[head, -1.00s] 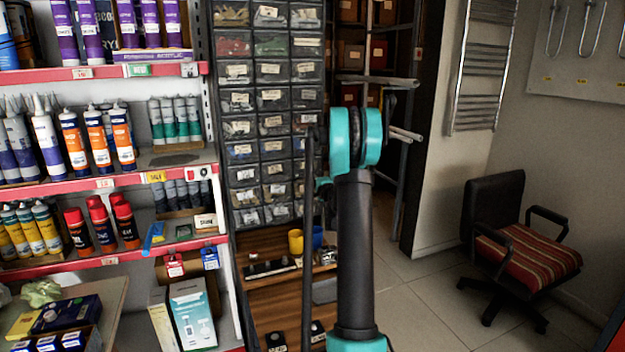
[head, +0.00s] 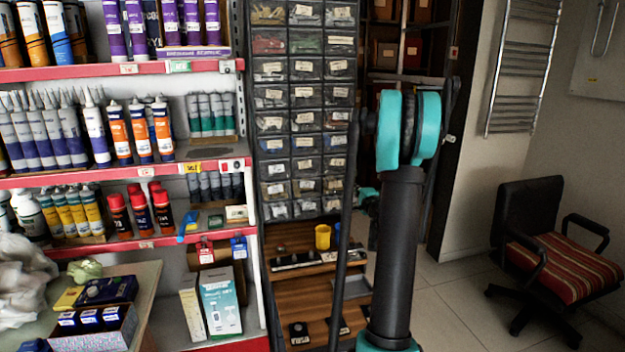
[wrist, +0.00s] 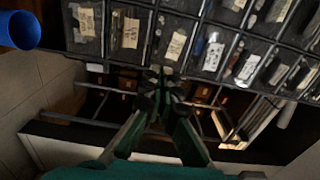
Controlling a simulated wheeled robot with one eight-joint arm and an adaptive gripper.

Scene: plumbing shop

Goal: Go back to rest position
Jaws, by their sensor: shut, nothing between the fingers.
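My gripper (wrist: 165,88) shows in the wrist view, with its dark fingers closed together at the tips and nothing held. It points toward a rack of small labelled drawers, and I cannot tell the gap between them. In the head view my teal and black arm stands upright right of centre, and the gripper is hidden behind it.
A red-edged shelf (head: 120,170) with tubes and cans stands at the left. The drawer rack (head: 302,110) is behind the arm. A counter (head: 148,285) with boxes is at lower left. A striped chair (head: 560,262) stands right; tiled floor (head: 455,300) is clear between.

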